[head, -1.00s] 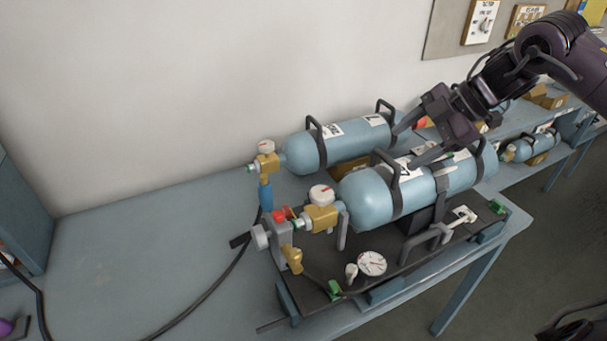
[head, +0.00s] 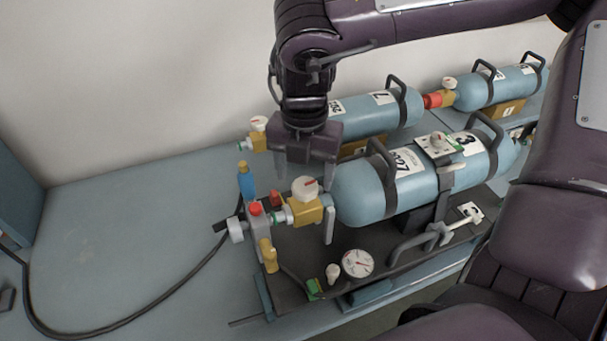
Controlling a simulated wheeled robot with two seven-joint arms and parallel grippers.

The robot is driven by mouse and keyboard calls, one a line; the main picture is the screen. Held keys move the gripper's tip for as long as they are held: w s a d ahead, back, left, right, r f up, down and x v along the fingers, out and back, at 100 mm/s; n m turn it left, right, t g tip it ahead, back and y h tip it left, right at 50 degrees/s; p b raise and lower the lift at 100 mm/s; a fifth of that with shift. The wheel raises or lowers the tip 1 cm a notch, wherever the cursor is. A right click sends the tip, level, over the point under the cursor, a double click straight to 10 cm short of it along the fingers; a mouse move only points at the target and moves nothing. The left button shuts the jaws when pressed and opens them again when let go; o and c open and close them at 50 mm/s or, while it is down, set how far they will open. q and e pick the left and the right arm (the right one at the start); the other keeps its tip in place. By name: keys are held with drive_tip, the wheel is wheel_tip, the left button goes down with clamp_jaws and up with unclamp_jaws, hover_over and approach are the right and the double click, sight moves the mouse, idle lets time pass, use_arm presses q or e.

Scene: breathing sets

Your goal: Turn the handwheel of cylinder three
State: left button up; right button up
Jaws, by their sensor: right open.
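Cylinder three (head: 357,195) is the light blue front cylinder. It lies on its side in a dark cradle, with a white "3" label near its right part. Its brass valve (head: 308,212) is at the left end, topped by a white round handwheel (head: 303,188) with a red mark. My right gripper (head: 305,172) points down just above and behind this handwheel, open, with nothing visible between its fingers. A gap to the handwheel seems to remain, but the depth is hard to judge. My left gripper does not show.
A second blue cylinder (head: 400,112) lies behind, partly hidden by my right arm. Another cylinder (head: 500,88) is at the back right. A grey block with a red cap (head: 256,209), a gauge (head: 357,263) and a black hose (head: 150,320) are near the valve.

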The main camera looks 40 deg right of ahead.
drive_tip(key=shift+d+f, duration=0.1)
drive_tip(key=shift+f, duration=1)
drive_tip(key=c, duration=1)
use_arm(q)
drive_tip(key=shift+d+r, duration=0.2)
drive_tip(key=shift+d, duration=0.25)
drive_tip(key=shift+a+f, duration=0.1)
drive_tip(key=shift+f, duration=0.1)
